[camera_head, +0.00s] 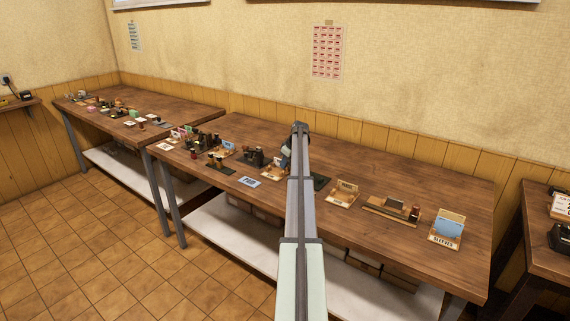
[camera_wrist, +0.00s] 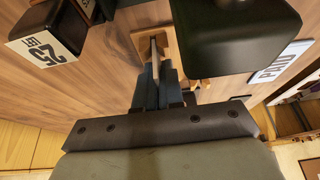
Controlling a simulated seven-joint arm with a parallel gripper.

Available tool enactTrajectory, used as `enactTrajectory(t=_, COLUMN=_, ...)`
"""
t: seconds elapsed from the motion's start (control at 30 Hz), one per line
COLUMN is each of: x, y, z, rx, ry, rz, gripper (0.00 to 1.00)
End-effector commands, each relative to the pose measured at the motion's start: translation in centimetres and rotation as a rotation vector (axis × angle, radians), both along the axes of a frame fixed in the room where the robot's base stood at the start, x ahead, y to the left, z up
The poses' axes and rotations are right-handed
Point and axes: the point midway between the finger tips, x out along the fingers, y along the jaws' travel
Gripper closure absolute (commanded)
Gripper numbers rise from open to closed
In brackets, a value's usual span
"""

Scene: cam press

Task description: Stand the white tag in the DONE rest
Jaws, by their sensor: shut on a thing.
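My gripper (camera_wrist: 154,78) is seen end-on in the wrist view. Its fingers are shut on a thin, pale upright piece, likely the white tag (camera_wrist: 153,48), seen nearly edge-on. A light wooden stand (camera_wrist: 170,26) is directly beyond the fingertips; I cannot tell whether the tag touches it. In the head view my arm covers most of the gripper and the tag. Small wooden rests with labels stand on the bench: one (camera_head: 342,198) right of my arm, one (camera_head: 272,175) just left of it. Their lettering is too small to read, so I cannot tell which is DONE.
A dark rounded body (camera_wrist: 240,35) is close on the right in the wrist view, beside a PAID plate (camera_wrist: 280,62). A block marked 25 (camera_wrist: 47,50) is at the left. A wooden holder (camera_head: 392,209) and a blue card (camera_head: 450,224) stand farther right on the bench (camera_head: 420,185).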

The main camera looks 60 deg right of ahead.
Motion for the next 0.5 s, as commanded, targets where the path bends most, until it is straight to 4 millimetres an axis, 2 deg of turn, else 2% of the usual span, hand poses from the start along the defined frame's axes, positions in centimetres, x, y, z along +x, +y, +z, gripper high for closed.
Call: enactTrajectory(t=0.5, x=0.01, y=0.00, z=-0.35, rx=0.000, ry=0.000, rz=0.000, gripper=1.00)
